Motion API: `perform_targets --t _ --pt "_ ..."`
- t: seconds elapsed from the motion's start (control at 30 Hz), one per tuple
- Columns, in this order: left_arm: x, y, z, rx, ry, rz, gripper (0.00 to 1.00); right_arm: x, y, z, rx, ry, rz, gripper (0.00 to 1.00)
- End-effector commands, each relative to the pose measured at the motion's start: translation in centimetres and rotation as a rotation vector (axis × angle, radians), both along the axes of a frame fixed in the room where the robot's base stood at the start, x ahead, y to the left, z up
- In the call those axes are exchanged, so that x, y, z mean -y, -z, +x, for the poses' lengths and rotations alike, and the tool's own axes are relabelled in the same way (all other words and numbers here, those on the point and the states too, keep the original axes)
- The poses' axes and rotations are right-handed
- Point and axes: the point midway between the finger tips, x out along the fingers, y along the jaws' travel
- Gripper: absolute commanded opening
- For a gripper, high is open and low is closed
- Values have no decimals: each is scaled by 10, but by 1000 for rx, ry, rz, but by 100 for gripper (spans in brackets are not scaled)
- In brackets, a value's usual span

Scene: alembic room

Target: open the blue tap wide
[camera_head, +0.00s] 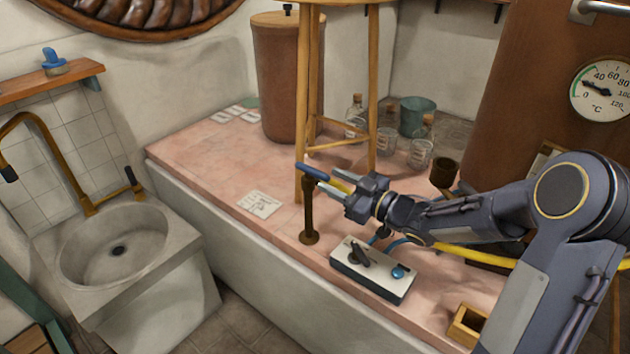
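A tap with a blue lever (313,172) tops a slim brown post (309,215) that stands upright near the front edge of the pink-topped counter. The lever lies nearly level, sloping slightly down to the right. My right gripper (335,188) reaches in from the right, with its tips close beside the lever's right end. Whether it touches the lever, and how far apart its fingers are, is too small to tell. My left gripper is not in view.
A white control box (372,270) with a black lever and a blue knob sits below my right arm. A wooden stool (373,90) stands behind the tap. Glass jars (420,154) and a bucket (417,115) are farther back. A stone basin (95,235) is at left.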

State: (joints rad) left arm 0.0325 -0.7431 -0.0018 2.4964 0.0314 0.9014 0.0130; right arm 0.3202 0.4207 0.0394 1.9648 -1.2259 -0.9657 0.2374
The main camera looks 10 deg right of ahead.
Motion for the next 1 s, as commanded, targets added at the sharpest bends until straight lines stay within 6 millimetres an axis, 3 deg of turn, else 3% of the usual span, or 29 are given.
perform_targets --t 0.3,0.7,1.0 --pt "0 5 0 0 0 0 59 -31 0 39 0 -1 0 39" --pt "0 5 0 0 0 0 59 -38 -1 48 0 2 0 39" --pt "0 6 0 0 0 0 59 -37 -1 47 -1 3 -1 2"
